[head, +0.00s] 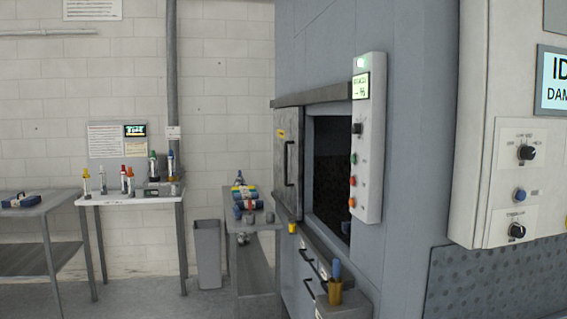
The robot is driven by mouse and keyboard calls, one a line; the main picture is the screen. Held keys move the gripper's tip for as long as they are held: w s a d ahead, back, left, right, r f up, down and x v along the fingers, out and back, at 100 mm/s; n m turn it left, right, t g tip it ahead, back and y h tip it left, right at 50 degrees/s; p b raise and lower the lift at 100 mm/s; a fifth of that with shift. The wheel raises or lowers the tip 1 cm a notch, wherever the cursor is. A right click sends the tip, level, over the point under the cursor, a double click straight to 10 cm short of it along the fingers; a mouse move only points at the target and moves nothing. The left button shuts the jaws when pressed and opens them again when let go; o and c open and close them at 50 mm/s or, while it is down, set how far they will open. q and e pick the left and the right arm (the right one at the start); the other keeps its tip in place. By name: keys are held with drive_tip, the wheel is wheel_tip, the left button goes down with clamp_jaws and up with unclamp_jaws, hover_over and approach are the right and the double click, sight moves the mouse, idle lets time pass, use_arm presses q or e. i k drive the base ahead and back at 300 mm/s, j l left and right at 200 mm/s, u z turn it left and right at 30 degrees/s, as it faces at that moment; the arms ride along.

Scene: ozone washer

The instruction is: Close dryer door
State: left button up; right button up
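The dryer door (287,190) is a grey panel with a dark vertical handle and a small yellow label. It stands at the left of a dark opening (328,160) in the front of a large grey machine (417,80). The opening is uncovered, so the door is open. A dark bar (318,96) runs along the top of the door and opening. A pale control panel (369,140) with coloured buttons hides part of the opening's right side. Neither of my grippers is in view.
A grey side table (258,262) with small items stands left of the door, beside a grey bin (207,250). A white-topped table (130,199) with several bottles is by the wall. A gold cup (335,292) holding a blue-topped item stands below the opening.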

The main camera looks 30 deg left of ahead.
sight(288, 122)
drive_tip(key=i+j, duration=0.25)
drive_tip(key=j, duration=0.3)
drive_tip(key=i+j+z, duration=0.1)
drive_tip(key=j, duration=0.45)
drive_tip(key=i+j, duration=0.35)
drive_tip(key=j, duration=0.2)
drive_tip(key=i+j+z, duration=0.1)
drive_tip(key=j, duration=0.45)
drive_tip(key=i+j, duration=0.3)
drive_tip(key=j, duration=0.25)
drive_tip(key=i+j+z, duration=0.1)
drive_tip(key=j, duration=0.5)
drive_tip(key=i+j, duration=0.25)
drive_tip(key=j, duration=0.3)
drive_tip(key=i+j+z, duration=0.1)
drive_tip(key=j, duration=0.5)
drive_tip(key=i+j, duration=0.1)
drive_tip(key=j, duration=0.35)
drive_tip(key=i+j, duration=0.1)
drive_tip(key=j, duration=0.4)
drive_tip(key=i+j, duration=0.15)
drive_tip(key=j, duration=0.3)
drive_tip(key=i+j+z, duration=0.1)
drive_tip(key=j, duration=0.35)
